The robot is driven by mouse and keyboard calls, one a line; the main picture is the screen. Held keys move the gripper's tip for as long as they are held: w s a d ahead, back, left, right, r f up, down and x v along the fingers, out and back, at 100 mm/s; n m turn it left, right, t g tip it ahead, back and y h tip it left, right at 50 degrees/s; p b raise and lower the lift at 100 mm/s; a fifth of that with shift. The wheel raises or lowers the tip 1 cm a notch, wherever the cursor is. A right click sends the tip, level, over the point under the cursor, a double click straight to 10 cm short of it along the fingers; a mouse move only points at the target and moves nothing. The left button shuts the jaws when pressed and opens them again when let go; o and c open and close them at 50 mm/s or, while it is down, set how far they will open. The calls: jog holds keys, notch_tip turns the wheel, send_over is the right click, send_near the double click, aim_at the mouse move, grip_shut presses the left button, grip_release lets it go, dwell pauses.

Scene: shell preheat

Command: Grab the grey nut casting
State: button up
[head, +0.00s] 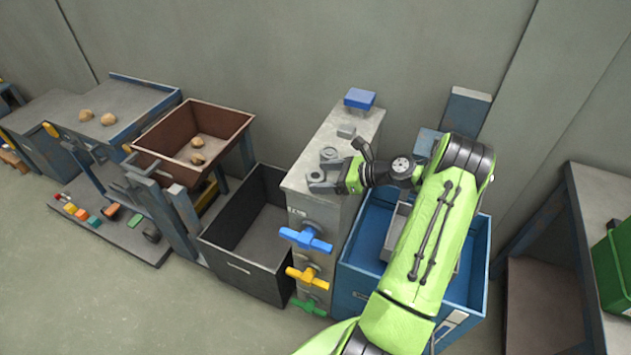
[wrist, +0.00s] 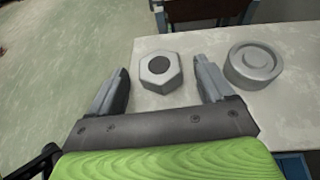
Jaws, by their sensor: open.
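The grey nut casting (wrist: 160,73) is a hexagon with a dark round hole. It lies flat on the pale top of the narrow stand (head: 358,125), near its front end. It also shows in the head view (head: 316,174), just off my fingertips. My gripper (head: 325,180) is open and empty. In the wrist view its two fingers (wrist: 162,66) appear on either side of the nut, with gaps on both sides. I cannot tell how far above the stand the fingertips are. A round grey casting (wrist: 253,64) lies right of the nut, outside the right finger.
The round casting also shows in the head view (head: 329,154); a small grey block (head: 346,131) and a blue-topped item (head: 359,99) stand farther back. Blue, yellow and green valve handles (head: 306,239) project from the stand's front. A dark bin (head: 240,265) and a blue bin (head: 362,285) flank it.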

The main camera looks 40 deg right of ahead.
jog(key=shift+w+a+f, duration=0.35)
jog(key=shift+w, duration=0.2)
jog(key=shift+r, duration=0.1)
jog(key=shift+c, duration=0.4)
